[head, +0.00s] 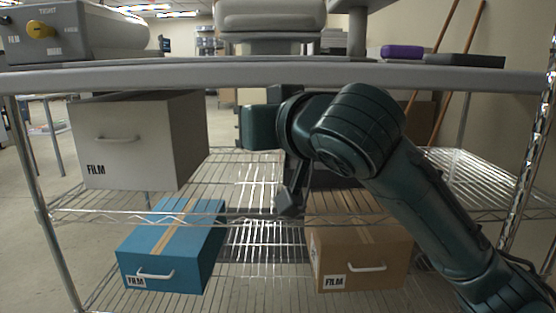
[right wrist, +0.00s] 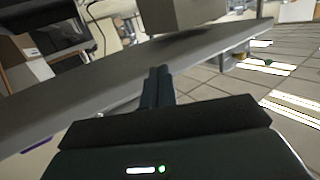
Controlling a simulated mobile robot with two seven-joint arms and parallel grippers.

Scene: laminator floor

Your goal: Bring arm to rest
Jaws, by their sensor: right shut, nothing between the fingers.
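My dark green right arm (head: 345,130) comes in from the lower right and bends in front of the wire rack, below the edge of the grey top (head: 300,77). My right gripper (right wrist: 158,72) shows in the right wrist view with its two dark fingers together and nothing between them. In the head view I cannot make out its fingertips clearly. My left gripper is in neither view.
A grey FILM box (head: 140,145) is at the left below the top. A blue FILM box (head: 165,250) and a brown FILM box (head: 358,262) stand lower on the rack. Purple and dark items (head: 402,51) lie on top. A chrome post (head: 535,150) stands at right.

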